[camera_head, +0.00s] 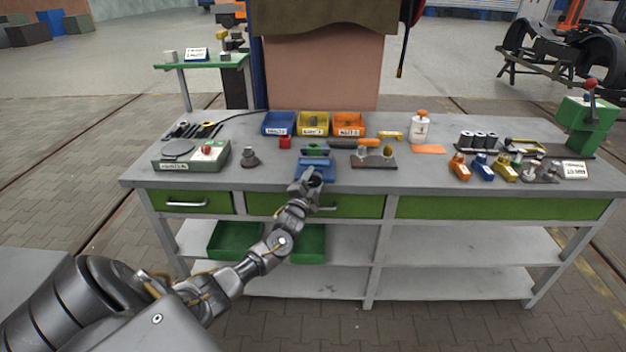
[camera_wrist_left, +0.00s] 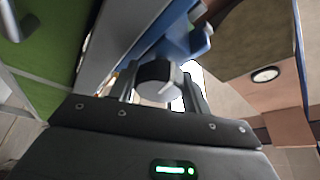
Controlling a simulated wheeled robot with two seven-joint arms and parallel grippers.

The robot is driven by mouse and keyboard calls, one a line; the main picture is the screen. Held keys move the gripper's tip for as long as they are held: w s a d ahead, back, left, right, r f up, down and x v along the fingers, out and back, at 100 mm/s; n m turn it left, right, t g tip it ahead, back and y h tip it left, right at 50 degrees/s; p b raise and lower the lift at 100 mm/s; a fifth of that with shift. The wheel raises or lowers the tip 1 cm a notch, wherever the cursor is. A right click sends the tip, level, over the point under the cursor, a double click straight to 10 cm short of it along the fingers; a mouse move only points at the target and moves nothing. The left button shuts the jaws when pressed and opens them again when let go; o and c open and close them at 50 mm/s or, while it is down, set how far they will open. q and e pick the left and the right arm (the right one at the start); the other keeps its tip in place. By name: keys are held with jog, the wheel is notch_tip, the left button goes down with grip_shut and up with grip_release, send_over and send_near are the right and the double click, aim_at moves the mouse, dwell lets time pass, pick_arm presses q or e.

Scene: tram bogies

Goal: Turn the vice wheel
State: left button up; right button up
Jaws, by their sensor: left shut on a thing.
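The blue vice (camera_head: 316,166) stands at the front edge of the grey workbench, behind the middle drawer. Its blue body also shows at the top of the left wrist view (camera_wrist_left: 182,38). My left gripper (camera_head: 311,180) reaches up to the vice's front from below left. In the left wrist view, the vice wheel (camera_wrist_left: 157,84), a round part with a black rim and pale face, sits between my left fingers (camera_wrist_left: 160,94), which are shut on it. In the head view my gripper mostly hides the wheel. My right gripper is not in view.
Blue (camera_head: 279,124), yellow (camera_head: 313,124) and orange bins (camera_head: 348,124) stand behind the vice. A metal fixture (camera_head: 374,160) is close on its right and a small dark weight-like part (camera_head: 249,158) on its left. Drawer handles (camera_head: 322,208) stick out below the bench top.

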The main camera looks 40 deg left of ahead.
pick_arm(q)
jog(key=o, duration=1)
jog(key=shift+s, duration=0.1)
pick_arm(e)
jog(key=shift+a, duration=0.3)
pick_arm(q)
jog(key=shift+f, duration=0.15)
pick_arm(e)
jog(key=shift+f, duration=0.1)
